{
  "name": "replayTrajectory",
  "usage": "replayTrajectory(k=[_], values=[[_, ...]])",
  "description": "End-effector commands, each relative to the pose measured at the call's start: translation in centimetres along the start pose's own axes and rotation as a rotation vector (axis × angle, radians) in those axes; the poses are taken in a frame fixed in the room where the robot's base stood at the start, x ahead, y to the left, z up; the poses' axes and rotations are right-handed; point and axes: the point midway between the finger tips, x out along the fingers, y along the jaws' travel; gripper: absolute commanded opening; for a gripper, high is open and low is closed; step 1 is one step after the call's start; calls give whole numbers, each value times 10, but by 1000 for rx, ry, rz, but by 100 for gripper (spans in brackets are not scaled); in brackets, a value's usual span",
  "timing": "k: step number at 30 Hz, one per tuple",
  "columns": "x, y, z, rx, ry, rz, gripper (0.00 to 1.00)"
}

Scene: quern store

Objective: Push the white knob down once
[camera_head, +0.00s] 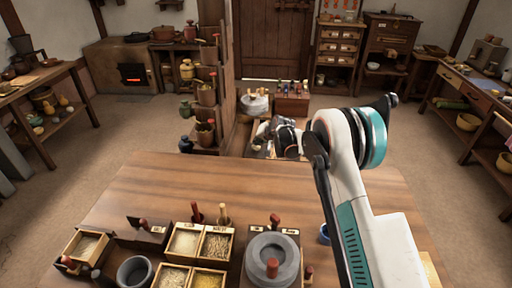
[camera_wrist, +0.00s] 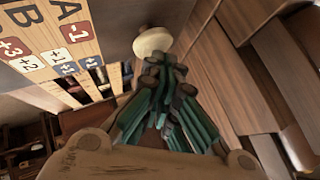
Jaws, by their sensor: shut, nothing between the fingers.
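The white knob (camera_wrist: 152,42) shows as a pale rounded top at the upper middle of the wrist view, standing beside a lettered wooden board. My gripper (camera_wrist: 165,78) is shut and empty, its dark fingertips and green fingers bunched together. The tips appear just below the knob in the picture and overlap its lower edge. I cannot tell whether they touch it. In the head view my wrist and gripper are beyond the table's far edge, and I cannot make out the white knob there.
The wooden board (camera_wrist: 55,45) carries "A", "B" and red, white and blue number tiles. Brown wooden panels (camera_wrist: 225,75) stand close on the right. In the head view, a table (camera_head: 190,180) holds a grey quern (camera_head: 272,252) and grain boxes. A shelf of pots (camera_head: 205,105) stands left of my wrist.

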Motion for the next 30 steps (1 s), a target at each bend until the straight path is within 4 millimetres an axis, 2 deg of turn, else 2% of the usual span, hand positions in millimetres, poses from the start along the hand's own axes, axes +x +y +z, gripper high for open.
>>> replayTrajectory(k=[30], values=[[8,6,6,0,0,0,0]])
